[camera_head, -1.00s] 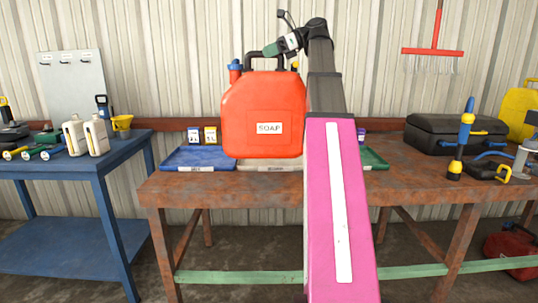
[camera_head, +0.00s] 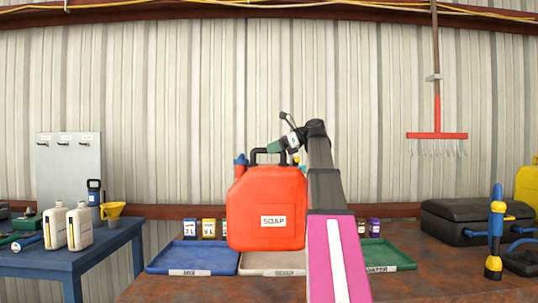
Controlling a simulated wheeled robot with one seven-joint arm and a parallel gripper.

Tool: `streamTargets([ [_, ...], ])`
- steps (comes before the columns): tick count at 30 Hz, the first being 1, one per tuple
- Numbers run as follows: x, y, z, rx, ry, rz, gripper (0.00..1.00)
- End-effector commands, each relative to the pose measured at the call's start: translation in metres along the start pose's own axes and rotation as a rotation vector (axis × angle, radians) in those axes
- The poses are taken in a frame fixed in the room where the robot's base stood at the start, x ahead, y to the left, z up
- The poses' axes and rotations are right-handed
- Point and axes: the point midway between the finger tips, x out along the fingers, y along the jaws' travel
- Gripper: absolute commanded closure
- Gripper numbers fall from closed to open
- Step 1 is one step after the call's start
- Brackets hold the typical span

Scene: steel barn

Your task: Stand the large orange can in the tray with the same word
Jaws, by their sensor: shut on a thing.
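The large orange can (camera_head: 266,208) hangs upright with a white label reading SOAP, a black handle and a blue cap. My gripper (camera_head: 270,152) is shut on the handle at its top; its fingertips are hard to make out. The can appears in front of or above the middle pale tray (camera_head: 255,270), hiding much of it. I cannot tell whether they touch. A blue tray (camera_head: 193,258) lies to the left and a green tray (camera_head: 390,256) to the right, partly behind my arm. The tray labels are too small to read surely.
A black case (camera_head: 470,220) and a blue-yellow tool (camera_head: 495,235) are at the right. A blue table (camera_head: 75,262) holds white bottles at the left.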

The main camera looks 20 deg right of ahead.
Motion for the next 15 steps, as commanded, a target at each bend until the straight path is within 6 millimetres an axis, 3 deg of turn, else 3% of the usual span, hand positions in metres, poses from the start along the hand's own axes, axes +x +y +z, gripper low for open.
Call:
streamTargets([
  [6, -0.015, -0.03, -0.028, 0.002, -0.004, -0.001, 1.0],
  [15, -0.031, -0.059, -0.061, 0.0, -0.004, -0.001, 1.0],
])
